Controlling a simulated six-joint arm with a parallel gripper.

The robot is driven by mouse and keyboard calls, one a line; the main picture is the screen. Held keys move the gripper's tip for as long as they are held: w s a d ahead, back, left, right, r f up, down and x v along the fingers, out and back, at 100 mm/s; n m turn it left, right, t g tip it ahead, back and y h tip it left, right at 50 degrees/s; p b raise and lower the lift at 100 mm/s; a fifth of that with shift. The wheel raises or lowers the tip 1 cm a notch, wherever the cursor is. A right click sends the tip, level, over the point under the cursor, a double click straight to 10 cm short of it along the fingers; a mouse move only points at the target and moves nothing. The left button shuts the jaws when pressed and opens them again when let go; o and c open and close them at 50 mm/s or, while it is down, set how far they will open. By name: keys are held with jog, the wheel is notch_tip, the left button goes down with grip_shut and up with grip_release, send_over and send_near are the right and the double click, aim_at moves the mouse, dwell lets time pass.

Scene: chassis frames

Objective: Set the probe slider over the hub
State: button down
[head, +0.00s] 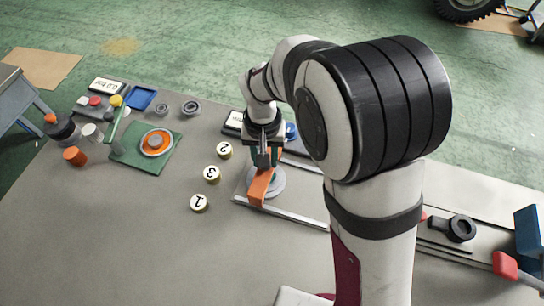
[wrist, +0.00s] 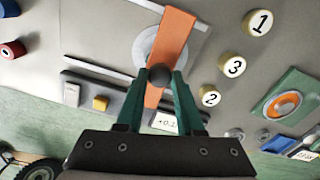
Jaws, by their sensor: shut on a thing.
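The probe slider is an orange bar (head: 260,187) with a dark round knob (wrist: 160,75). In the wrist view the bar (wrist: 177,34) runs across a round pale grey disc (wrist: 148,43), seemingly the hub, and hides part of it. The disc also shows in the head view (head: 278,182). My gripper (head: 263,160) points down over the bar. In the wrist view its green fingers (wrist: 160,80) are closed on the knob. The height between bar and disc, and how well the bar is centred, I cannot tell.
A pale rail (head: 290,214) runs along the fixture's edge. Discs numbered 1 (head: 199,202), 3 (head: 212,174) and 2 (head: 224,149) lie left of it. A green plate (head: 126,157) bears an orange ring. A small display (wrist: 166,122) sits behind the disc. The table's front left is clear.

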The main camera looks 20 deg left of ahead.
jog(key=shift+a, duration=0.35)
jog(key=c, duration=0.8)
grip_release()
jog(key=shift+c, duration=0.2)
jog(key=o, duration=0.3)
jog(key=shift+d, duration=0.1)
jog(key=shift+r, duration=0.1)
notch_tip(320, 180, up, 16)
jog(key=shift+f, duration=0.2)
